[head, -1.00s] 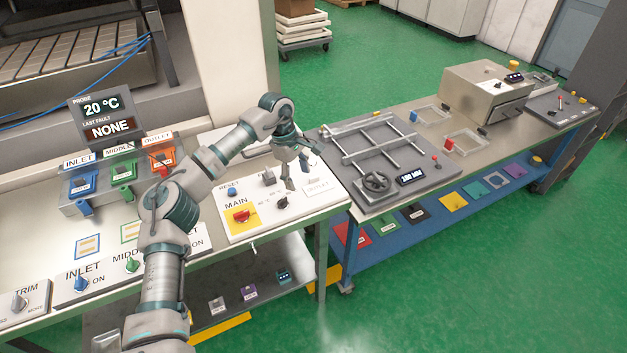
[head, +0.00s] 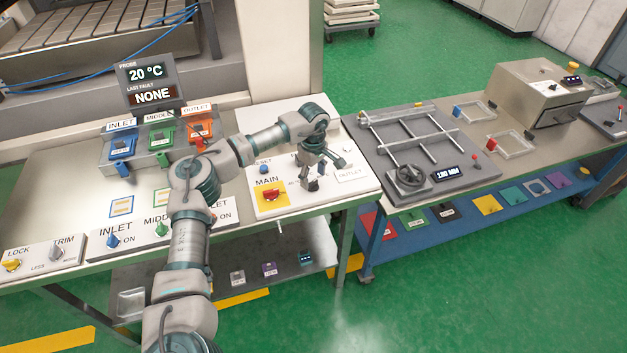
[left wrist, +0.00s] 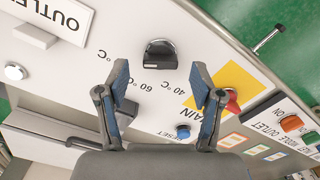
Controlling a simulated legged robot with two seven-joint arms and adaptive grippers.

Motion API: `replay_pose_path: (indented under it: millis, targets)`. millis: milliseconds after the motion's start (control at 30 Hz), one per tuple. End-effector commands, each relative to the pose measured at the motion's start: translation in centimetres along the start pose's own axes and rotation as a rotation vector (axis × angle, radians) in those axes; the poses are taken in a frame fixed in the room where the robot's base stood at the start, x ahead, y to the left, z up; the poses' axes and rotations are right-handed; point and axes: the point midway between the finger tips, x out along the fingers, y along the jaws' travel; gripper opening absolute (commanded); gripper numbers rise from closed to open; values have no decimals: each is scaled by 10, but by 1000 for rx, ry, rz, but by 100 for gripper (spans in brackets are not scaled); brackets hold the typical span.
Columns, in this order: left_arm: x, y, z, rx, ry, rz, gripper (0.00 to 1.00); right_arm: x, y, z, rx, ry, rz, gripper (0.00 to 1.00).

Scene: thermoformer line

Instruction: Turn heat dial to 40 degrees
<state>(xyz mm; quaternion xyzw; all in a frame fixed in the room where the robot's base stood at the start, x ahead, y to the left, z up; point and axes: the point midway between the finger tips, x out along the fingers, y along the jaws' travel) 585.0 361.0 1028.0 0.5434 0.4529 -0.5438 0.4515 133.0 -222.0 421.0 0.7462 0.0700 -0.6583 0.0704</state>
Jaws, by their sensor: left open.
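The heat dial is a black knob (left wrist: 160,53) on the white panel, with printed 40 °C and 60 °C marks beside it in the left wrist view. Which mark it points to is unclear. In the head view the dial (head: 313,185) is partly covered by my left gripper (head: 326,170). In the left wrist view my left gripper (left wrist: 158,76) is open and empty, its blue-padded fingertips apart, with the dial just beyond the gap between them. No contact with the dial shows. The probe display (head: 147,73) reads 20 °C. My right gripper is out of view.
The red MAIN switch on its yellow plate (head: 270,196) is beside the dial. A blue RESET button (left wrist: 182,131) and an OUTLET label (left wrist: 62,17) are also near. A grey frame fixture with a handwheel (head: 411,176) stands to the right.

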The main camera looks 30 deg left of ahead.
Motion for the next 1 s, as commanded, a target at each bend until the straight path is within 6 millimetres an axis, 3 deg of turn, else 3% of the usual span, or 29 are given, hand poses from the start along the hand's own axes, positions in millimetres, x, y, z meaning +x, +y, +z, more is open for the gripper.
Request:
replay_pose_path:
  millis: [200, 500, 733, 1000]
  targets:
    - [20, 0, -1, 0, -1, 0, 67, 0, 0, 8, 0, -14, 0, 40]
    - [22, 0, 0, 0, 0, 0, 67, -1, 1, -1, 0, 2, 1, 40]
    - [22, 0, 0, 0, 0, 1, 9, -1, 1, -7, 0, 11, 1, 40]
    - [21, 1, 0, -16, -1, 2, 7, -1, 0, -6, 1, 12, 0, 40]
